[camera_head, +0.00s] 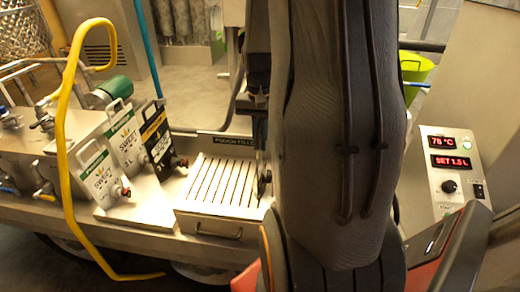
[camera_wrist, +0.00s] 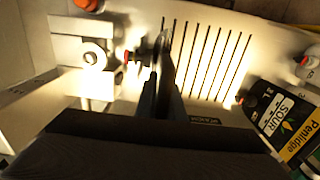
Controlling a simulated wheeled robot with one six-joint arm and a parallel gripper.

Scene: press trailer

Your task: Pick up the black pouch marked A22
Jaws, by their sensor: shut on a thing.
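My gripper (camera_head: 259,112) points down over the right end of the slotted filler tray (camera_head: 200,222), partly hidden by my arm. In the wrist view my gripper (camera_wrist: 163,88) is shut on a thin dark thing (camera_wrist: 167,58), which looks like a black pouch seen edge-on. A black tap with a red tip (camera_wrist: 135,55) sticks out beside it. Its label is turned away, so I cannot read A22. Another black pouch (camera_head: 157,140) stands left of the tray; in the wrist view it (camera_wrist: 285,120) reads SOUR Penlidge.
Two white pouches (camera_head: 102,176) (camera_head: 124,138) stand left of the tray, with taps and handles. A yellow hose (camera_head: 66,130) loops at the left. A green bucket (camera_head: 415,72) stands behind. The left part of the tray top is bare.

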